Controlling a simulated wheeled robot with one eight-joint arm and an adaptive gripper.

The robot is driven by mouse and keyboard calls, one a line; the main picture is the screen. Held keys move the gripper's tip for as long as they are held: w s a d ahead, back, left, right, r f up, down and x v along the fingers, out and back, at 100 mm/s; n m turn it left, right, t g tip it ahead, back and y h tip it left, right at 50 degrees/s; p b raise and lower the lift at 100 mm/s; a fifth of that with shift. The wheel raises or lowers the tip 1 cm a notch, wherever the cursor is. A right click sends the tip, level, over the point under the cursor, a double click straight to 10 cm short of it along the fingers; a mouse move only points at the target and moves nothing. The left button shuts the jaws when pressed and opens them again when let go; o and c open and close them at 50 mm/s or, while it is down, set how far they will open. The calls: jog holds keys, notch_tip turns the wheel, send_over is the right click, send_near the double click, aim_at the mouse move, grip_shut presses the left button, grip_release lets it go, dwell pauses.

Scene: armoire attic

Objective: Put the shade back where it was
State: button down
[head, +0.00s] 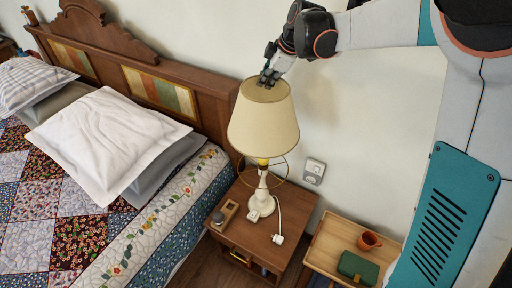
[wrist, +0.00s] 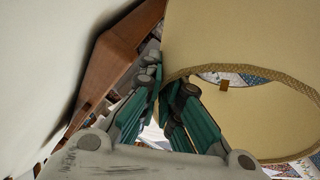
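The cream lampshade (head: 263,120) is upright above the white lamp base (head: 261,197) on the nightstand. Below the shade's lower edge show a yellowish bulb part (head: 262,161) and a thin wire ring (head: 264,172). My gripper (head: 268,79) is at the shade's top rim and appears closed on it. In the wrist view the fingers (wrist: 166,88) meet at the trimmed rim of the shade (wrist: 245,35), with the shade's wall filling the right side. The top of the lamp is hidden inside the shade, so I cannot tell whether the shade rests on anything.
The nightstand (head: 290,205) also holds a small wooden block item (head: 224,214) and a white plug with cord (head: 278,238). The bed (head: 60,215) is to the left. The wall is close behind.

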notch_tip(320, 180, down, 19)
jog(key=b, duration=0.3)
jog(key=shift+b, duration=0.35)
jog(key=shift+s+d+r, duration=0.1)
jog(key=shift+f+b, duration=0.4)
jog(key=shift+f, duration=0.25)
jog(key=c, duration=1.8)
grip_release()
jog(key=shift+r, duration=0.15)
